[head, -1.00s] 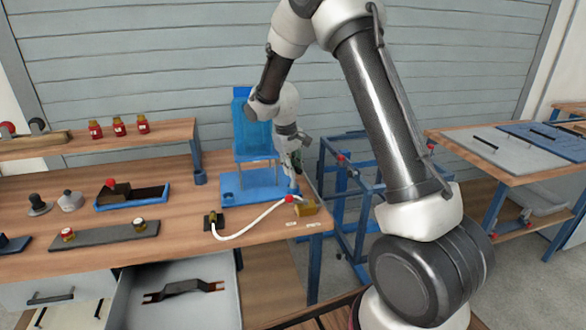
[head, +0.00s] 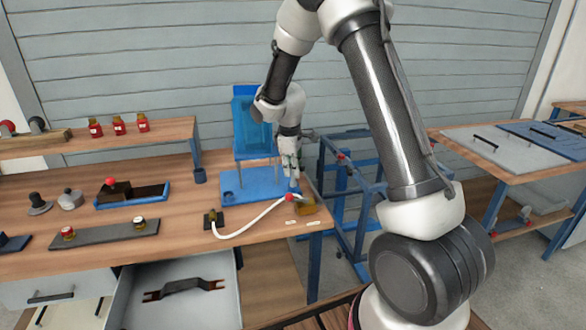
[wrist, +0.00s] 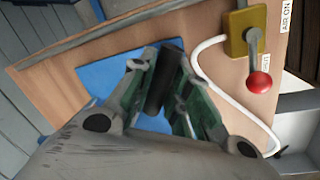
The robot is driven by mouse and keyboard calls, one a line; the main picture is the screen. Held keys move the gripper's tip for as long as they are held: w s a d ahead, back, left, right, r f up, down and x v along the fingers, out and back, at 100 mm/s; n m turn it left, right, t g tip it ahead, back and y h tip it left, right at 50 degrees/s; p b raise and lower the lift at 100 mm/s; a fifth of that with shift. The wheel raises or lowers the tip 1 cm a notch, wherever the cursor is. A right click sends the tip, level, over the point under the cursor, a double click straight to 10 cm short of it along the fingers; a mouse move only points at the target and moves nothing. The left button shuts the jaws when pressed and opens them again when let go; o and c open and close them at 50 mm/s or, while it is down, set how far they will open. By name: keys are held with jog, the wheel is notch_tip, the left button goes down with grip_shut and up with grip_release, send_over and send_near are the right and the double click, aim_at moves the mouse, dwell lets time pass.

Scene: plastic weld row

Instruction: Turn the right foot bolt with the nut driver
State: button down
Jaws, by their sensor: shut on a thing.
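The blue machine (head: 252,125) stands on legs over a flat blue base plate (head: 245,188) at the bench's right end. My gripper (head: 291,180) is above the right part of this plate and points down. In the wrist view my gripper (wrist: 160,105) is shut on a dark cylinder, which looks like the handle of the nut driver (wrist: 163,80). The blue plate (wrist: 100,72) shows behind the jaws. The driver's lower end and the right foot bolt are hidden or too small to tell, so contact between them cannot be told.
A yellow valve block (wrist: 238,22) with a red-knobbed lever (wrist: 260,82) sits close to the plate. A white hose (head: 245,232) curves over the bench front. A blue frame cart (head: 350,190) stands to the right. A drawer (head: 170,310) is open below.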

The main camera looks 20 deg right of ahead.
jog(key=n, duration=0.4)
jog(key=shift+y, duration=0.4)
jog(key=n, duration=0.4)
jog(key=shift+y, duration=0.3)
jog(key=shift+r, duration=2.5)
